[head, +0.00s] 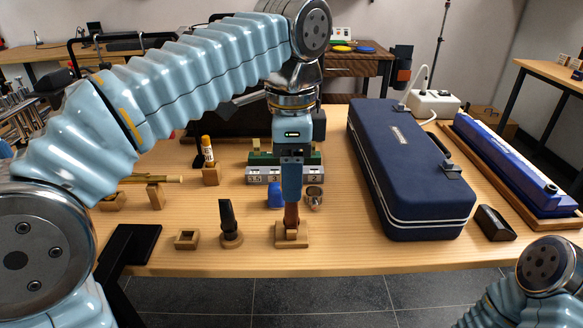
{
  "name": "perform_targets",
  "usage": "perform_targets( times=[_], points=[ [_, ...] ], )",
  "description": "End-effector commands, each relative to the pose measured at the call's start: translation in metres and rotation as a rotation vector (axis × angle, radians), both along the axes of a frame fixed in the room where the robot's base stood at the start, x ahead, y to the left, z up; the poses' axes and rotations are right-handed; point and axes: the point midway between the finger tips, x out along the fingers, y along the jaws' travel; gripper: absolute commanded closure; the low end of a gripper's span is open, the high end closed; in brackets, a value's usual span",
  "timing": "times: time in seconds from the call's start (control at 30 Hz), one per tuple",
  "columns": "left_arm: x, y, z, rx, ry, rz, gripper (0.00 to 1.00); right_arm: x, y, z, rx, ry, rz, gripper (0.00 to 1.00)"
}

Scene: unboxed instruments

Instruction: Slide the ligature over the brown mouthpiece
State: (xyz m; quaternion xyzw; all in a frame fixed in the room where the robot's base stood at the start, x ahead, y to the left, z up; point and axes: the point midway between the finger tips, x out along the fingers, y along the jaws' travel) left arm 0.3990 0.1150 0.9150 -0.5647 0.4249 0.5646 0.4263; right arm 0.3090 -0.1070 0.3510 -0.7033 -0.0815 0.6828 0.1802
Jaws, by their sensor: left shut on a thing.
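The brown mouthpiece (291,218) stands upright at a light wooden stand (292,241) near the table's front edge. My left gripper (291,196) points straight down over it. Its fingers are shut at the top of the mouthpiece and hide that part. A small silver ring-like piece, which looks like the ligature (314,196), sits on the table just right of the fingers, apart from the mouthpiece. My right gripper is out of view; only part of my right arm shows at the lower right.
A black mouthpiece (228,220) on a round stand and an empty wooden holder (187,239) stand to the left. A blue piece (275,195) is close behind the fingers, before a grey numbered block (262,175). A navy case (412,175) fills the right side.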

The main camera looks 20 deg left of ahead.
Motion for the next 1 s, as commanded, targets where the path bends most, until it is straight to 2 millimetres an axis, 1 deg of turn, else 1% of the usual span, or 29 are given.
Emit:
perform_targets(
  times=[0.43,0.77,1.0],
  points=[
    [0.0002,0.0000,0.0000,-0.001,-0.001,0.000,0.75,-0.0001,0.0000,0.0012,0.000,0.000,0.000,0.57],
    [0.0002,0.0003,-0.0074,0.000,-0.001,0.001,0.75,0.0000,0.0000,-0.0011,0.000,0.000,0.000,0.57],
    [0.0002,0.0001,-0.0076,0.000,-0.001,0.001,0.75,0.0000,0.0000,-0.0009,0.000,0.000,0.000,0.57]
  ],
)
